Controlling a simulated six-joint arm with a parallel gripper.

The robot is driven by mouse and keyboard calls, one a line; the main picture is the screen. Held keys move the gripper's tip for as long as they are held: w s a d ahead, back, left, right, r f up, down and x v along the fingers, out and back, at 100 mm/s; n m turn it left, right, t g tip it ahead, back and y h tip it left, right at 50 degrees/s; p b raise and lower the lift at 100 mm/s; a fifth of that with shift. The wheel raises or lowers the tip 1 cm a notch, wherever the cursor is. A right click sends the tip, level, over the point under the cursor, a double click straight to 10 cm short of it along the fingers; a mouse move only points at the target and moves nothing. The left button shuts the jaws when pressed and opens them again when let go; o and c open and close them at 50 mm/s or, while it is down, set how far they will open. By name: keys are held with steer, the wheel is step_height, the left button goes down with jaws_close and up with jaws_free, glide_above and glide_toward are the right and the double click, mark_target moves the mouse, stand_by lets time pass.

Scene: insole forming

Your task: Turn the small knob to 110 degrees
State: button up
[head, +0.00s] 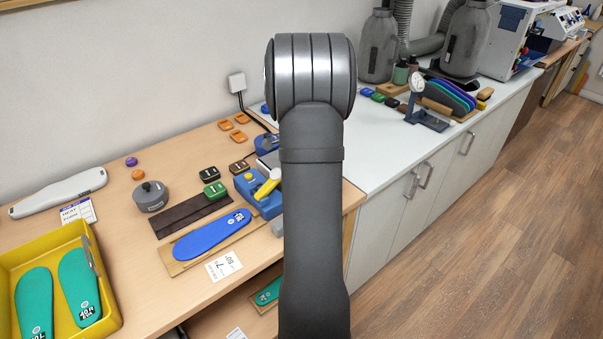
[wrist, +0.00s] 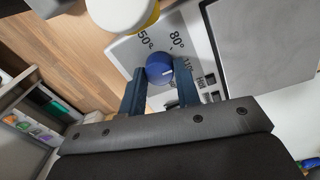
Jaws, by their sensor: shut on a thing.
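A blue round knob (wrist: 158,66) with a short white pointer line sits on a light panel (wrist: 128,52) in the wrist view. The panel carries printed marks for 50°, 80° and 110°. The pointer line lies towards the right side of the knob, roughly the side of the 110° mark, but its exact angle is too small to read. My gripper (wrist: 160,73) is shut on the knob, one dark blue finger at each side. In the head view my arm hides the gripper and the knob.
A white and yellow cylinder (wrist: 125,12) stands close beside the panel, and a grey block (wrist: 262,45) rises right of it. In the head view, a blue press with a yellow lever (head: 267,190), a blue insole (head: 212,235) and a yellow tray (head: 112,318) lie left of my arm.

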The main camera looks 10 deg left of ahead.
steer(key=m, duration=0.5)
steer(key=shift+m, duration=0.3)
stand_by(0.4)
steer(key=o, duration=1)
steer(key=shift+c, duration=0.2)
step_height(320, 180, up, 18)
steer(key=shift+w+f, duration=0.25)
steer(key=shift+w, duration=0.2)
